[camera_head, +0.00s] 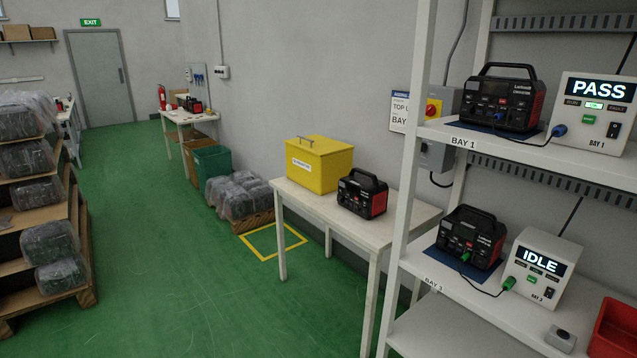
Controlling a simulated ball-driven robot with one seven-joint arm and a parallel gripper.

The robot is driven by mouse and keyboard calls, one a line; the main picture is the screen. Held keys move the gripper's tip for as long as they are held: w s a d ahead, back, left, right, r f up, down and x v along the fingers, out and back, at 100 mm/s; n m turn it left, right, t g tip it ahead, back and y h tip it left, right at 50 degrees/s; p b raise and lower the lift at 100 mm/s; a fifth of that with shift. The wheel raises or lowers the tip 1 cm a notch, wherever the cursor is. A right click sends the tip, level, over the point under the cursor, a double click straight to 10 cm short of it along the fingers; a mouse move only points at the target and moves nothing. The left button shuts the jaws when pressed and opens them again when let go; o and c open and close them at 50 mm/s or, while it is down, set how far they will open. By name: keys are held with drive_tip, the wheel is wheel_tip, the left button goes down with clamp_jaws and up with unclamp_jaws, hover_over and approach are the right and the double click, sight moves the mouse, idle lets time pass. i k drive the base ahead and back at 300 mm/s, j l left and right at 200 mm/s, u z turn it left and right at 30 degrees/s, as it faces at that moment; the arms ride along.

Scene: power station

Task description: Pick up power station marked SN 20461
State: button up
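Several black and red power stations with top handles are in view. One power station (503,97) stands on the upper rack shelf at BAY 1, with a blue plug and cable to a tester (592,108) reading PASS. Another power station (471,238) stands on the lower shelf at BAY 3, with a green plug and cable to a tester (538,266) reading IDLE. A third power station (362,194) stands on a white table with no cable visible. A small one shows on the far table (195,106). No SN 20461 marking is readable on any. My gripper is not in view.
The white rack (409,180) fills the right side. A yellow box (319,165) sits on the white table (391,222). Wrapped goods on pallets (45,235) stand at left. A red bin (614,330) is at lower right. The green floor (170,250) between is clear.

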sight(364, 188)
drive_tip(key=i+l, duration=0.1)
drive_tip(key=i, duration=2.15)
drive_tip(key=j+u, duration=0.05)
drive_tip(key=j, duration=0.05)
